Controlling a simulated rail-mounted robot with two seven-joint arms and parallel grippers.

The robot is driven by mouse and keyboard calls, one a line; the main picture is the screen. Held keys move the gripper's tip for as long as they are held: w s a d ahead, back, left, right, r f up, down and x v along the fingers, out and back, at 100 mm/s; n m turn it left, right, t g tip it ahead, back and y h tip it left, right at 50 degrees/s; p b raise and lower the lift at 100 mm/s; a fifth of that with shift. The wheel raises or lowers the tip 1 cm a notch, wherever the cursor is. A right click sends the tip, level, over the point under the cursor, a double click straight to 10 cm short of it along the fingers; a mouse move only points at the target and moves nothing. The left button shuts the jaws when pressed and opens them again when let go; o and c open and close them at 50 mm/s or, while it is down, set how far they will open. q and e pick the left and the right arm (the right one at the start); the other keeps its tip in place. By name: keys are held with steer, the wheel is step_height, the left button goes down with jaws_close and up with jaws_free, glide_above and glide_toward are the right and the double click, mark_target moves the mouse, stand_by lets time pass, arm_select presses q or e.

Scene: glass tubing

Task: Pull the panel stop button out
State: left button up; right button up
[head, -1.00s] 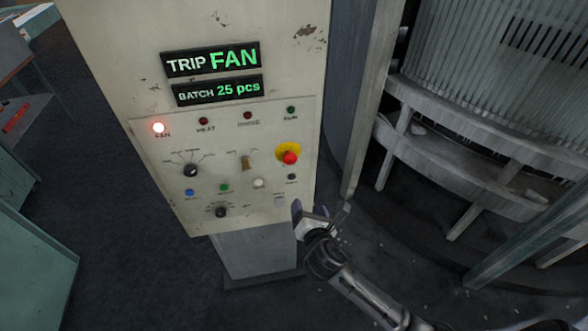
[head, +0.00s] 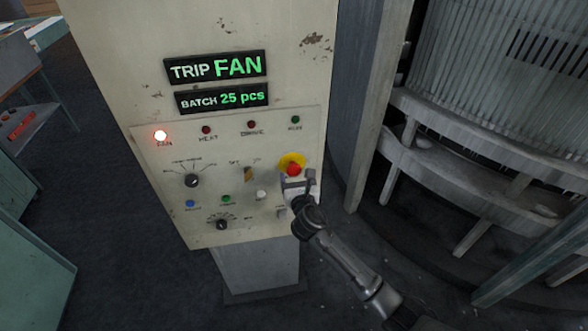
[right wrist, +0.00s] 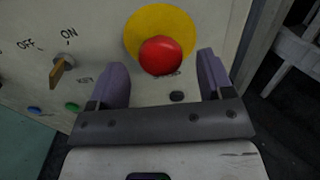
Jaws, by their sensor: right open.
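The stop button is a red mushroom knob (head: 292,169) on a yellow round plate (head: 291,159), at the right side of the pale control panel (head: 150,150). In the right wrist view the red knob (right wrist: 160,56) stands ahead of the jaws, with the yellow plate (right wrist: 160,27) behind it. My right gripper (head: 297,180) is open and just below the knob in the head view. Its two purple fingers (right wrist: 162,75) stand to the left and right of the knob, apart from it. My left gripper is not in view.
A brass key switch (right wrist: 60,68) sits left of the button, with a black selector dial (head: 192,181) farther left. A white push button (head: 261,195) is near the gripper. The fan lamp (head: 160,135) glows red. A slatted machine (head: 490,60) stands to the right.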

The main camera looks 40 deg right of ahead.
mark_target(295, 171)
steer(key=shift+x, duration=1.75)
steer(key=shift+c, duration=0.3)
